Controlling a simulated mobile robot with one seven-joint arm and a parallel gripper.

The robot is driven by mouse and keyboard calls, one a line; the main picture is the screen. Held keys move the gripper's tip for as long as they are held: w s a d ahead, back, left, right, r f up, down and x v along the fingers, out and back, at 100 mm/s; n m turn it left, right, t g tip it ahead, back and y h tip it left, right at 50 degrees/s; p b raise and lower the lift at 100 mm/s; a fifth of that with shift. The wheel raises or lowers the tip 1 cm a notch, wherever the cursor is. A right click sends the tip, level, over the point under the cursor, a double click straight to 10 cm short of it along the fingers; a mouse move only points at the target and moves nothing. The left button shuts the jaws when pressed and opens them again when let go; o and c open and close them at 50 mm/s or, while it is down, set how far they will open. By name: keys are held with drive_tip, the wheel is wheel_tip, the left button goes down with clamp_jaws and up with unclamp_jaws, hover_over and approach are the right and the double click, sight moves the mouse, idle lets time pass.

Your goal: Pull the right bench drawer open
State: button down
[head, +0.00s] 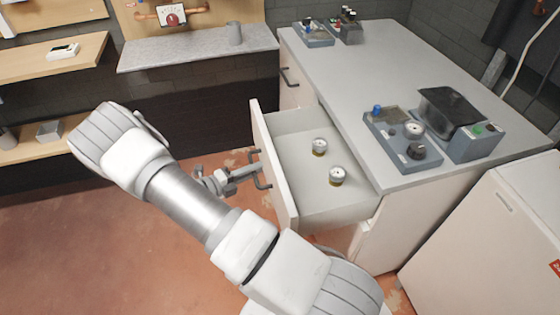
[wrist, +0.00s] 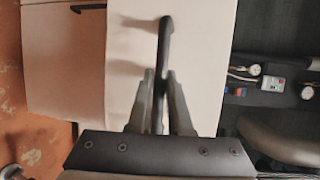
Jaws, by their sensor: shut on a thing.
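The right bench drawer (head: 326,203) stands well out from the grey-topped bench (head: 372,75) in the head view. Its inside is visible, with two small round gauges (head: 337,176) lying on its floor. My gripper (head: 250,172) is at the drawer's front panel (head: 273,165), shut on the dark bar handle (head: 262,182). In the wrist view, the handle (wrist: 165,45) runs between the two fingers (wrist: 160,90) in front of the pale drawer front (wrist: 180,55). The exact finger contact is small in the head view.
Another drawer handle (head: 287,77) is on the closed bench front further left. Blue-grey device boxes (head: 405,138) sit on the bench top. A white cabinet (head: 490,240) stands at the right. Wooden shelves (head: 50,62) are at the left. The reddish floor (head: 110,240) left of my arm is clear.

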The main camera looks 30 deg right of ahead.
drive_tip(key=w+a, duration=0.3)
drive_tip(key=a, duration=0.8)
drive_tip(key=shift+w+a+b, duration=0.2)
drive_tip(key=shift+w+b, duration=0.05)
drive_tip(key=shift+b, duration=0.2)
drive_tip(key=c, duration=0.8)
unclamp_jaws()
drive_tip(key=shift+c, duration=0.2)
drive_tip(key=s+a+r, duration=0.1)
drive_tip(key=a+r, duration=0.2)
drive_tip(key=a, duration=1.4)
drive_tip(key=shift+s+p, duration=0.25)
drive_tip(key=shift+p, duration=0.1)
drive_tip(key=shift+r, duration=0.1)
